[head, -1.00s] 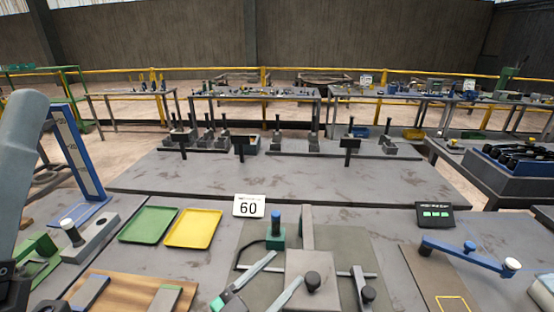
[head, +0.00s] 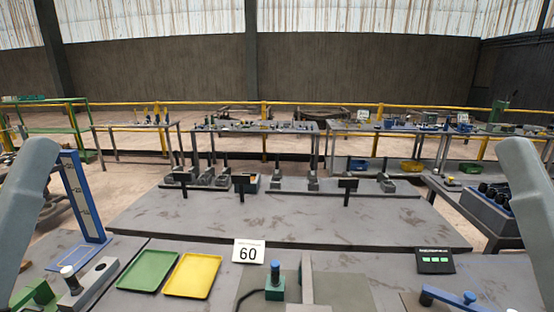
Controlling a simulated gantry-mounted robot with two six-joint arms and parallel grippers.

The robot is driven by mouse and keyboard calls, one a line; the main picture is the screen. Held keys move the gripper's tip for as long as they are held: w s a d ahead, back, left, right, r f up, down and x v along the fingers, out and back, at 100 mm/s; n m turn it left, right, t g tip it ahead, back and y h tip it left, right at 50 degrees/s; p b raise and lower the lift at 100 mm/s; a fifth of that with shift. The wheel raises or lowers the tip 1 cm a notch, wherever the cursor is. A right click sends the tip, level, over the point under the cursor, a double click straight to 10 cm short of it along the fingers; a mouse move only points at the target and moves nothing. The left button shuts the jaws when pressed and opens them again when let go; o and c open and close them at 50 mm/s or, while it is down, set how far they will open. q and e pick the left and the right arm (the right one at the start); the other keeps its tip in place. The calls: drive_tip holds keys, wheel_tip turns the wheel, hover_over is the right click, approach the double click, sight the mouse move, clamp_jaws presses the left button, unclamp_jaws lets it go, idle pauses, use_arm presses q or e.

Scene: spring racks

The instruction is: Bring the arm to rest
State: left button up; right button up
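My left arm (head: 30,215) comes in along the left edge of the head view. My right arm (head: 530,205) shows along the right edge. Both grippers are outside the frame, so I cannot see their fingers or whether they hold anything.
A blue stand (head: 82,200) rises at left. The raised grey surface (head: 290,220) is largely clear.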

use_arm(q)
wheel_tip(320, 180, up, 37)
drive_tip(key=p, duration=3.4)
drive_tip(key=shift+r, duration=0.15)
use_arm(e)
wheel_tip(320, 180, up, 37)
drive_tip(key=shift+w+a+y, duration=0.2)
drive_tip(key=shift+a+y, duration=0.1)
drive_tip(key=shift+r, duration=0.1)
use_arm(q)
wheel_tip(320, 180, down, 40)
drive_tip(key=b, duration=4)
use_arm(e)
wheel_tip(320, 180, down, 40)
